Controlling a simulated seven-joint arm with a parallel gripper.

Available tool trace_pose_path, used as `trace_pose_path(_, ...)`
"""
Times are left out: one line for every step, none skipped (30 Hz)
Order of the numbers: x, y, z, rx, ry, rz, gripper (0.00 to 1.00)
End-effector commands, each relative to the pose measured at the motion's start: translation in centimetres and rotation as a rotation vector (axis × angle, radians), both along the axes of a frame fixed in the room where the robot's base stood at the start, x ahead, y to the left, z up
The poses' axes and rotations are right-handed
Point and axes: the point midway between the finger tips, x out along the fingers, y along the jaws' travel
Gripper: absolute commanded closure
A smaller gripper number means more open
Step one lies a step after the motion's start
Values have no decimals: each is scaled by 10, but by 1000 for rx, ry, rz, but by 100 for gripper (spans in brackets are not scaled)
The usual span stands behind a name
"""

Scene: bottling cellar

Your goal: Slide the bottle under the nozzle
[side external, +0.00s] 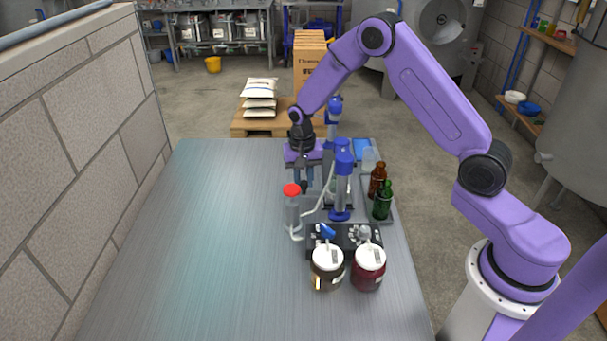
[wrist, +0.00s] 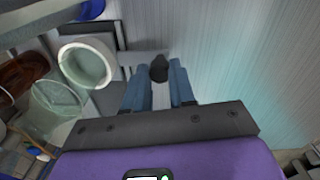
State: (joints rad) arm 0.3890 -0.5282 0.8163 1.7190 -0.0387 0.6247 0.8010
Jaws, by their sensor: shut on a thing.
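My gripper (side external: 304,184) points down over the far part of the metal table, beside the blue-and-white filling stand (side external: 342,180). In the wrist view its two blue fingers (wrist: 158,85) are closed on a dark knob (wrist: 158,68). A grey bar (wrist: 142,57) runs left from the knob towards a pale greenish glass vessel (wrist: 70,66), seen from above with an open round mouth; it may be the bottle. In the side view this vessel is mostly hidden behind the stand. I cannot make out the nozzle tip or whether the vessel is under it.
A brown bottle (side external: 377,181) and green bottle (side external: 382,203) stand on a tray at right. Two white-lidded jars (side external: 327,268) (side external: 368,268) stand in front. The table's left side (side external: 200,240) is clear.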

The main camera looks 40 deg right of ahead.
Motion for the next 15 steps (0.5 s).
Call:
trace_pose_path(-2,4,0,1,3,4,100)
trace_pose_path(-2,4,0,1,3,4,100)
trace_pose_path(-3,5,0,0,4,4,100)
trace_pose_path(-3,5,0,1,5,5,100)
trace_pose_path(-3,5,0,1,5,5,100)
trace_pose_path(-3,5,0,1,6,5,100)
trace_pose_path(-3,5,0,1,7,5,100)
trace_pose_path(-4,6,0,0,7,6,100)
trace_pose_path(-4,6,0,1,8,6,100)
trace_pose_path(-4,6,0,1,8,6,100)
trace_pose_path(-4,6,0,1,10,7,69)
trace_pose_path(-4,6,0,0,9,7,56)
trace_pose_path(-4,6,0,0,9,6,50)
trace_pose_path(-4,5,0,0,7,6,50)
trace_pose_path(-3,5,0,0,7,5,50)
